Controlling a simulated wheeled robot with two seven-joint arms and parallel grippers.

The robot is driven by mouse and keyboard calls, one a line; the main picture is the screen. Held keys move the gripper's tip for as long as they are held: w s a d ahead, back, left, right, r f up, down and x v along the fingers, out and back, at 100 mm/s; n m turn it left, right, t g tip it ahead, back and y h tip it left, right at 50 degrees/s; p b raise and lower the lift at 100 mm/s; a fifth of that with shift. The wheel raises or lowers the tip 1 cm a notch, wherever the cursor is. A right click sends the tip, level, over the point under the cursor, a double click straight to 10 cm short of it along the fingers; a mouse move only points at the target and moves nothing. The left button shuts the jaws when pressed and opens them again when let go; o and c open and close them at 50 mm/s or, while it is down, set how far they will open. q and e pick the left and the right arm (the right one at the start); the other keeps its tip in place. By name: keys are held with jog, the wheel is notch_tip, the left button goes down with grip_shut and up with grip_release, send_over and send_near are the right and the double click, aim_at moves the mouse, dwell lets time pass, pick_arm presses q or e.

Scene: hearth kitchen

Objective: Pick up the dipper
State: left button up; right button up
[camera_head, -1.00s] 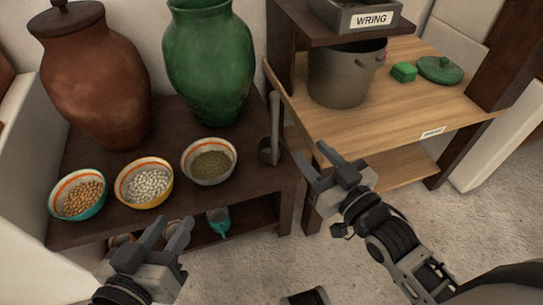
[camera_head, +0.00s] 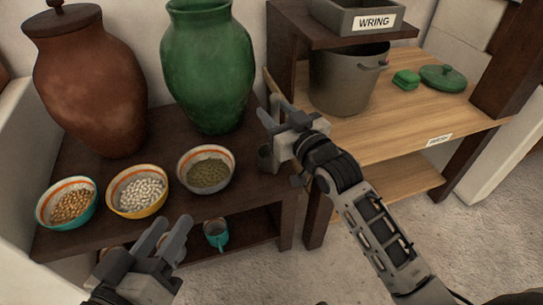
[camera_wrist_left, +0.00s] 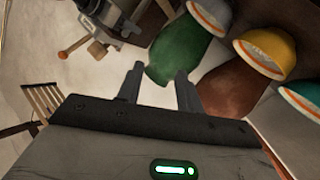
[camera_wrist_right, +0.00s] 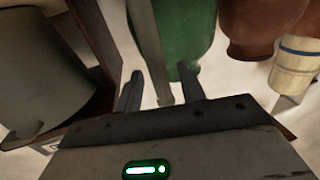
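The dipper is a grey cup (camera_head: 265,152) with a long upright handle, standing at the right end of the dark shelf in the head view. My right gripper (camera_head: 268,108) is in front of it and hides most of its handle. In the right wrist view the dipper's handle (camera_wrist_right: 148,45) comes down between the two open fingertips; I cannot tell whether they touch it. My left gripper (camera_head: 168,230) is open and empty, low in front of the shelf.
Bowls of chickpeas (camera_head: 70,207), white beans (camera_head: 140,192) and green grain (camera_head: 208,172) line the shelf. A brown jar (camera_head: 90,85) and a green vase (camera_head: 208,75) stand behind. A large pot (camera_head: 340,82) stands on the wooden table to the right.

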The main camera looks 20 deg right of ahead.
jog(key=shift+w+a, duration=0.1)
jog(key=shift+w, duration=0.3)
grip_shut()
jog(key=shift+r, duration=0.1)
